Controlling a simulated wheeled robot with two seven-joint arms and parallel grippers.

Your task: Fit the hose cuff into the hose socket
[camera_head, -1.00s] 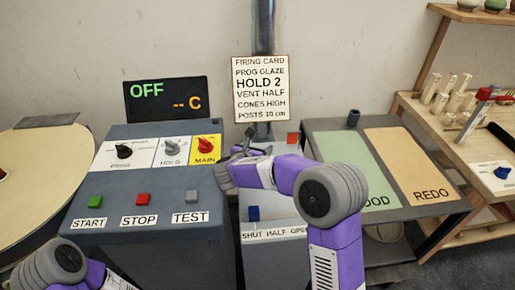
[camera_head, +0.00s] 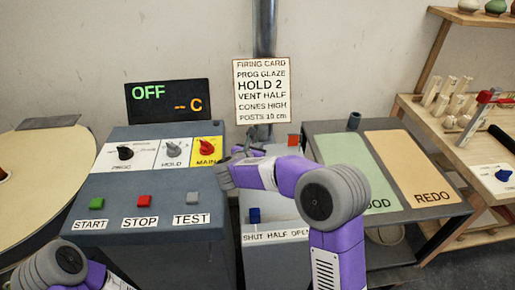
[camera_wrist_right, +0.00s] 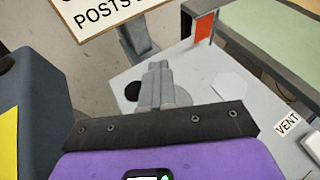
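My right gripper (camera_head: 250,146) is over the grey-white vent cabinet (camera_head: 275,205), just below the firing card. Its fingers are small and dark in the head view. In the right wrist view, a grey stepped shape (camera_wrist_right: 158,88) stands out past the dark edge of my wrist; I cannot tell whether it is only my fingers or also a held part. Beside it, a round black opening (camera_wrist_right: 131,91) shows in the pale cabinet top. I cannot clearly identify the hose cuff or the hose socket. My left gripper is out of view.
The firing card (camera_head: 261,91) hangs before a metal pipe (camera_head: 265,30). A control panel (camera_head: 150,185) with knobs and buttons stands to the left. A table with green and tan mats (camera_head: 411,167) stands to the right, with a dark cylinder (camera_head: 353,121) at its back edge. A red tab (camera_wrist_right: 204,27) stands near my gripper.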

